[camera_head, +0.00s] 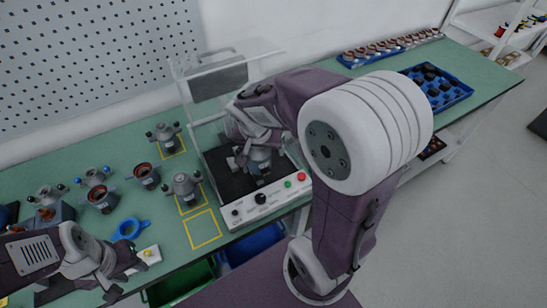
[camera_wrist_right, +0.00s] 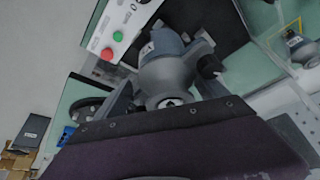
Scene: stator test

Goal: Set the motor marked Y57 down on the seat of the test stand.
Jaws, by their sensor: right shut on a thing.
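The test stand has a black bed (camera_head: 226,178) and a white front panel (camera_head: 236,218); its panel also shows in the right wrist view (camera_wrist_right: 122,22). My right gripper (camera_head: 252,150) reaches over the bed, shut on a grey motor (camera_head: 259,160). In the right wrist view the motor (camera_wrist_right: 168,72) sits between the fingers, with a small pale label too blurred to read. The seat is hidden under the motor and gripper, so I cannot tell whether the motor touches it. My left gripper (camera_head: 122,277) is open and empty at the lower left, by the table's front edge.
Several motors stand left of the stand, one (camera_head: 183,187) inside a yellow outline. An empty yellow square (camera_head: 203,230) lies in front. A clear cover (camera_head: 228,62) stands raised behind the bed. A blue ring tool (camera_head: 128,229) and blue trays (camera_head: 440,90) lie on the green table.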

